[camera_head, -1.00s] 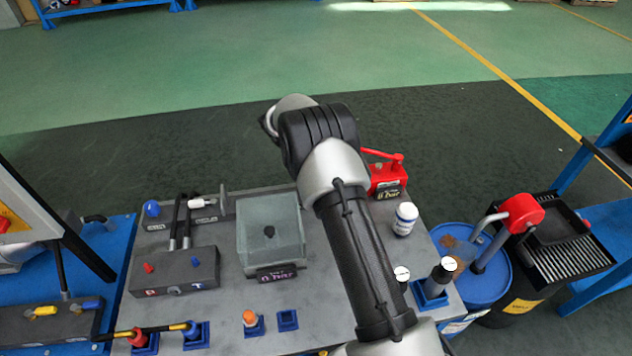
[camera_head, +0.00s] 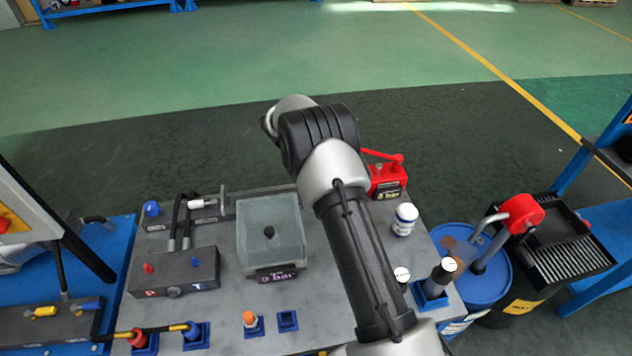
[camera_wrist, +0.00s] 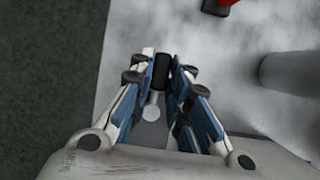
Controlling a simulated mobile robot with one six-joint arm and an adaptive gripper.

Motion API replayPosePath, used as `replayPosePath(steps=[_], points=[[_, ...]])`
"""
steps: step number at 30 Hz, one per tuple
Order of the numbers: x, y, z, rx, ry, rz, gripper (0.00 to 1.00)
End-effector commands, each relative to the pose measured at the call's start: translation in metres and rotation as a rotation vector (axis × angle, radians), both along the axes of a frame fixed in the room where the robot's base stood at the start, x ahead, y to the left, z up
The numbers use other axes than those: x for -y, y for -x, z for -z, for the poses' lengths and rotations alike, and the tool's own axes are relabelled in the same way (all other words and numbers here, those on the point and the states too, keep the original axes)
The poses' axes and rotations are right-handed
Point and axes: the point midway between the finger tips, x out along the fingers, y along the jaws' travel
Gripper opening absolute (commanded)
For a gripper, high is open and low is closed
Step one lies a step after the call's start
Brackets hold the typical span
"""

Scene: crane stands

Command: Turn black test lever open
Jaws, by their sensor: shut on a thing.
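My gripper (camera_wrist: 162,72) shows in the wrist view, its blue and white fingers drawn together on a black piece (camera_wrist: 163,77), which looks like the black test lever. In the head view my arm hides both the gripper and the lever. A red unit (camera_head: 388,177) with a small bar display stands just right of my arm at the bench's back edge.
The grey bench (camera_head: 215,325) holds a clear tank (camera_head: 270,215) with a bar display, a dark valve block (camera_head: 175,272) and a white bottle (camera_head: 404,219). A blue drum (camera_head: 490,290) stands at the right. The floor behind the bench is clear.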

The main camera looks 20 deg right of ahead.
Motion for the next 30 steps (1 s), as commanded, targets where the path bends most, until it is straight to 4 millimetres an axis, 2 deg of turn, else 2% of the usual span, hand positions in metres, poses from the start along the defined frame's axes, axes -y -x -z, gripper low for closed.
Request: replayPosePath(steps=[8, 14, 30], points=[[0.000, 0.002, -0.001, -0.001, 0.001, 0.039, 0.00], [-0.001, 0.005, -0.001, -0.001, 0.000, 0.147, 0.00], [-0.012, 0.021, 0.000, 0.000, 0.000, 0.643, 0.00]])
